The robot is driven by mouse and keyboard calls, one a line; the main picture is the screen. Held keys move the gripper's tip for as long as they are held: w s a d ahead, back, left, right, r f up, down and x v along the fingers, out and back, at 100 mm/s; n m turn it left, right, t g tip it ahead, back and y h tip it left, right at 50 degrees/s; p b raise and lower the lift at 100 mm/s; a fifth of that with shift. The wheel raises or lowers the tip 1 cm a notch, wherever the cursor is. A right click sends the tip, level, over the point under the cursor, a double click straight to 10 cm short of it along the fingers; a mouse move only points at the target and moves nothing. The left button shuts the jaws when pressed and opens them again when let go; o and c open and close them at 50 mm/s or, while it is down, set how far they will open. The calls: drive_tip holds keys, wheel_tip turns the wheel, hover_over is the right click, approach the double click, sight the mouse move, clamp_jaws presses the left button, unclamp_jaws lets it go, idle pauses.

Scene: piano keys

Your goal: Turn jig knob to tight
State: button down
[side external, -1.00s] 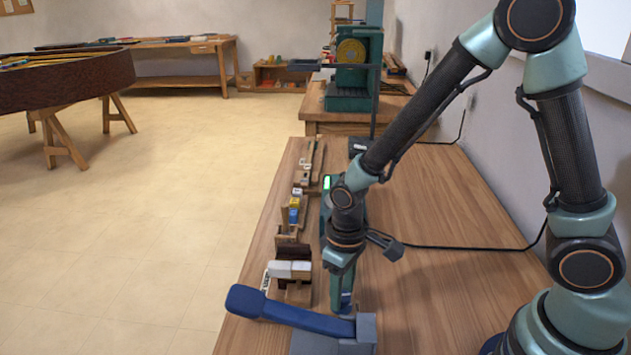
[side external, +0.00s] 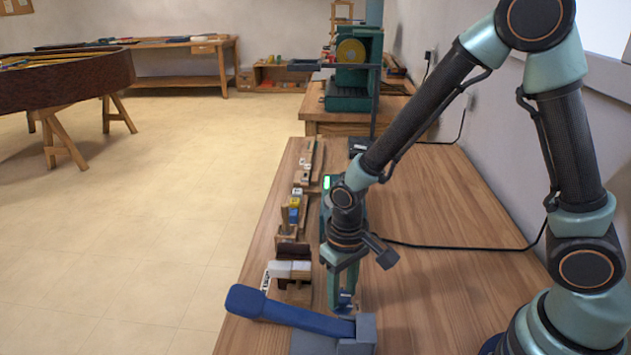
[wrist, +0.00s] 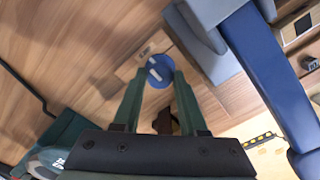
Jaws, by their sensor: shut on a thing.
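The jig knob (wrist: 160,69) is a round blue disc with a pale line across its face in the wrist view. My gripper (wrist: 160,78) has its two green fingers on either side of the knob and is shut on it. In the side view my gripper (side external: 342,298) points down at the near end of the bench, and a small blue part of the knob (side external: 347,299) shows beside the fingertips. A wooden plate (wrist: 146,48) with a small label lies beside the knob. The label is too small to read.
A long blue lever (side external: 285,313) on a grey block (side external: 362,335) stands close to my gripper, nearer the camera. Wooden parts and pale blocks (side external: 287,269) line the bench's left edge. The bench (side external: 440,270) is clear on the right, apart from a black cable.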

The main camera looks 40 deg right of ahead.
sight(342, 295)
drive_tip(key=shift+c, duration=2.2)
unclamp_jaws()
wheel_tip(342, 295, up, 12)
drive_tip(key=shift+r, duration=0.1)
drive_tip(key=s+d+r+t, duration=0.3)
drive_tip(key=d+r+t, duration=0.2)
drive_tip(key=d+r, duration=0.4)
drive_tip(key=shift+s+d+r+t, duration=0.15)
drive_tip(key=shift+d+r+t, duration=0.15)
drive_tip(key=shift+d, duration=0.35)
